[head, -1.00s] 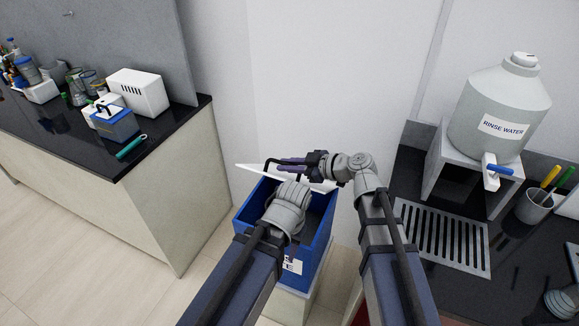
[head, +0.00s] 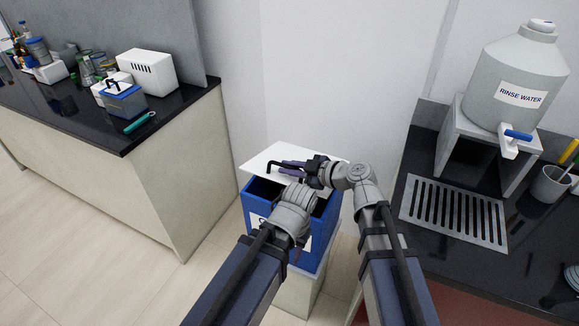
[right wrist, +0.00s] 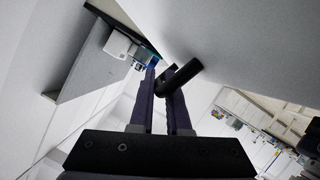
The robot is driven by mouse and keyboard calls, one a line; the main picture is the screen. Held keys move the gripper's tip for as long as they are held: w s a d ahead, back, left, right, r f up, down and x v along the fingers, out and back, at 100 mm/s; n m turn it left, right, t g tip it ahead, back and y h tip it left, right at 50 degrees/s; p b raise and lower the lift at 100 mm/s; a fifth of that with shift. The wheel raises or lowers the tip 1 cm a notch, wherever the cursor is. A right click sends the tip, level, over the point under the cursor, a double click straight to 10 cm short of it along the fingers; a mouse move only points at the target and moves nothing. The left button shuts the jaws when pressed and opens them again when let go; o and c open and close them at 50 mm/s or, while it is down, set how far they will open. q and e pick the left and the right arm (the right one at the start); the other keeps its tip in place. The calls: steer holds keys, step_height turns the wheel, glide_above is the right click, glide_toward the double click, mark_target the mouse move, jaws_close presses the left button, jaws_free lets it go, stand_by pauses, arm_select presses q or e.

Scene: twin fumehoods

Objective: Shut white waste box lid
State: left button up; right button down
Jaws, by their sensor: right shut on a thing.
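The white lid (head: 262,158) stands raised and tilted at the back of the blue waste box (head: 256,205), and its top face with a black handle shows. The box's dark opening shows below the lid. My right gripper (head: 288,168) is shut on the black handle (head: 273,170); in the right wrist view its fingers (right wrist: 160,88) close around the dark handle bar (right wrist: 180,76), with the pale lid surface (right wrist: 220,45) above. My left arm reaches across the front of the box; its grey wrist covers part of the opening and label, and its finger state is unclear.
The box sits on a pale stand (head: 296,292) between two dark counters. The left counter (head: 170,118) holds a white device and a small blue box (head: 125,102). The right counter holds a rinse water jug (head: 520,75) and a drain grate (head: 455,212). A white wall stands behind.

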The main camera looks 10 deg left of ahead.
steer(key=shift+s+a+f+b, duration=0.1)
steer(key=shift+s+f+b, duration=0.2)
steer(key=shift+f, duration=0.15)
steer(key=shift+s+a+f+b, duration=0.15)
steer(key=shift+f+b, duration=0.1)
steer(key=shift+f, duration=0.2)
steer(key=shift+d, duration=0.1)
steer(key=c, duration=1.2)
jaws_free()
steer(key=shift+o, duration=0.2)
steer(key=p+v, duration=0.2)
steer(key=v, duration=0.4)
steer(key=shift+s+d+r, duration=0.15)
steer(key=shift+s, duration=0.05)
steer(key=shift+s+d+r+p, duration=0.15)
steer(key=shift+s+d+p, duration=0.1)
steer(key=shift+d+p, duration=0.25)
steer(key=shift+s, duration=0.1)
